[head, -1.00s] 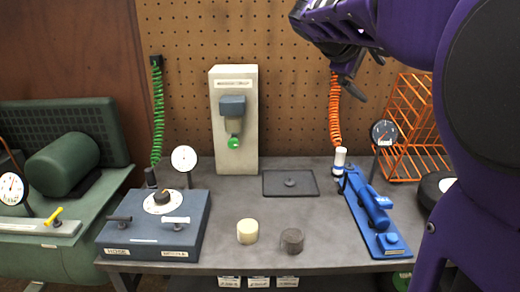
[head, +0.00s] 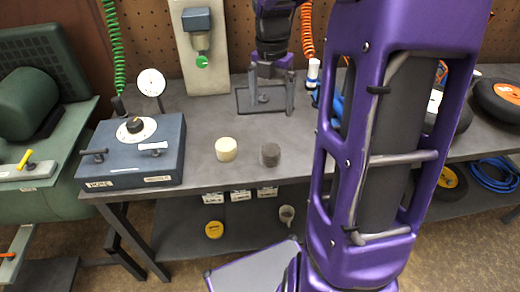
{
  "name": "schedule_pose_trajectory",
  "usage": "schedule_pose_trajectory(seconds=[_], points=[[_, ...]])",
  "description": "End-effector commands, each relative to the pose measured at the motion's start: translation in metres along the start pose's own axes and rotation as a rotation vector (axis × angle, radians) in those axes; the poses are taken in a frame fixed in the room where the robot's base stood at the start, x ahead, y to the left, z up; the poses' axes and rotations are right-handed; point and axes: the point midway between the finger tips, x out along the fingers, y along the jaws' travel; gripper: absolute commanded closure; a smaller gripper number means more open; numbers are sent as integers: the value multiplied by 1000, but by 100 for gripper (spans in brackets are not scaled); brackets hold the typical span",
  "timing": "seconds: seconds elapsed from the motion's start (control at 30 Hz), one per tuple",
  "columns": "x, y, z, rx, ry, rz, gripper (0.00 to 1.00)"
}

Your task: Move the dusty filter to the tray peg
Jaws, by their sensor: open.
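The dusty filter, a dark grey-brown cylinder (head: 270,154), stands upright on the bench near its front edge. A cream cylinder (head: 226,149) stands just left of it, apart. The flat dark tray (head: 243,106) lies farther back on the bench; its short peg (head: 262,98) shows between my fingers. My gripper (head: 271,107) points down over the tray area, behind the dusty filter in the picture. Its two fingers are spread with nothing held. The fingers hide part of the tray, and I cannot tell their exact height above it.
A blue-grey box with a knob and handles (head: 135,152) stands left, with a white gauge (head: 151,83) behind it. My arm covers much of the right side. The bench around both cylinders is clear.

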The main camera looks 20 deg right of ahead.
Motion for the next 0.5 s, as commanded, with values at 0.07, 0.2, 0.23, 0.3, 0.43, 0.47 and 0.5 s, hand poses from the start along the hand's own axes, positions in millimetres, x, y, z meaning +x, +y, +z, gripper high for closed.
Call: schedule_pose_trajectory(seconds=[0.07, 0.2, 0.23, 0.3, 0.43, 0.47, 0.5], points=[[4, 0, -2, -22, 16, 8, 0], [25, 0, -4, -35, 24, 10, 0], [31, 0, -4, -35, 24, 10, 0], [47, 0, -4, -35, 24, 8, 0], [76, 0, -5, -35, 24, 9, 0], [82, 0, -5, -35, 23, 9, 0], [91, 0, -5, -34, 23, 8, 0]])
